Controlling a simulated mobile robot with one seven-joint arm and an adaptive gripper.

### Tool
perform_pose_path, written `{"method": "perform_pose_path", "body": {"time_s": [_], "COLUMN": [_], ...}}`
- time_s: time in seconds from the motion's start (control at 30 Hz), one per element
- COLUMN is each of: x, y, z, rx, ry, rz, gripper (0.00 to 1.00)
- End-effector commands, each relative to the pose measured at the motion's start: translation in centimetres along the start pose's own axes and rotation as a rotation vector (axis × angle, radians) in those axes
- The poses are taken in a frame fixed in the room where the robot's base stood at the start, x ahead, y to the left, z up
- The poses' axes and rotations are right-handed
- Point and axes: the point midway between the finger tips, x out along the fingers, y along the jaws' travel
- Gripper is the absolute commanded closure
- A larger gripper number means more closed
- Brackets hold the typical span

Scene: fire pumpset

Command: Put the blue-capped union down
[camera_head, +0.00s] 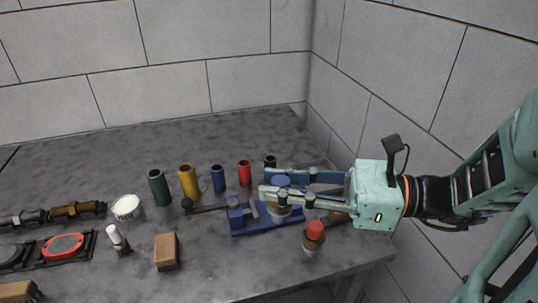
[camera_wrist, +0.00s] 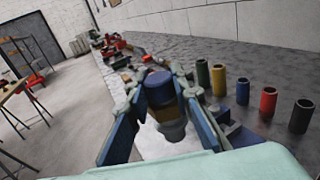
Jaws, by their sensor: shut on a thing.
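The blue-capped union (camera_head: 281,183) is upright between the fingers of my gripper (camera_head: 268,183), with its pale lower body showing below them. In the wrist view the union (camera_wrist: 163,100) fills the space between the fingers of my gripper (camera_wrist: 155,88), blue cap toward the top and tan-grey body below. My gripper is shut on it. In the head view the union is in front of or over the right part of a blue vise-like fixture (camera_head: 240,218). I cannot tell whether its base touches anything.
A red-capped fitting (camera_head: 314,238) stands close in front, near the bench's right edge. Green (camera_head: 158,188), yellow (camera_head: 188,182), blue (camera_head: 218,179), red (camera_head: 245,173) and black (camera_head: 270,162) cylinders stand behind. A brown block (camera_head: 166,251) lies front left. Bare bench lies between block and fixture.

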Motion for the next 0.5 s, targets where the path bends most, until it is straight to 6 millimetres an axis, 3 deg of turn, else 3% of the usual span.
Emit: {"method": "perform_pose_path", "body": {"time_s": [0.4,0.5], "x": [2.6,3.0], "y": [-8.2,-9.5], "z": [-3.9,-5.7], "rx": [0.000,0.002], "ry": [-0.005,-0.005], "rz": [0.003,0.002], "gripper": [1.00,1.00]}}
